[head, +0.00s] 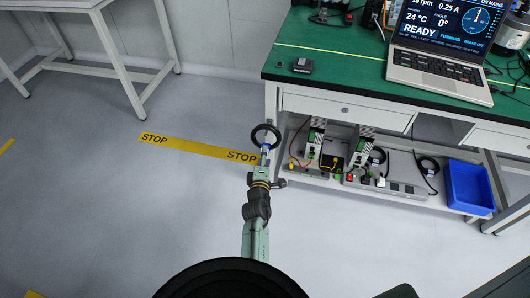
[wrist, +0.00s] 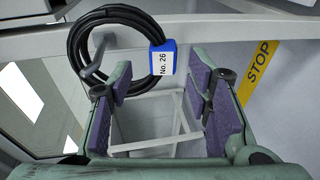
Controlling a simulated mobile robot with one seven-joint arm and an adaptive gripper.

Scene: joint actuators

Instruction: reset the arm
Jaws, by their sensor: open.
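My gripper (wrist: 162,88) is open in the wrist view, with purple pads on both sides and nothing between them. In the head view, my arm reaches up from the bottom centre to the front left corner of the green-topped bench (head: 330,60). A black coiled cable (wrist: 78,45) hangs on a grey hook just beyond the fingers. It carries a blue and white tag (wrist: 162,58) reading "No. 26". The coil also shows in the head view (head: 265,129) at the arm's far end. I cannot tell whether the fingers touch it.
A laptop (head: 440,65) stands on the bench. The shelf below holds electrical modules (head: 362,148) and a blue bin (head: 470,188). A white table (head: 90,35) stands at upper left. The floor left of my arm is clear, crossed by yellow STOP tape (head: 195,147).

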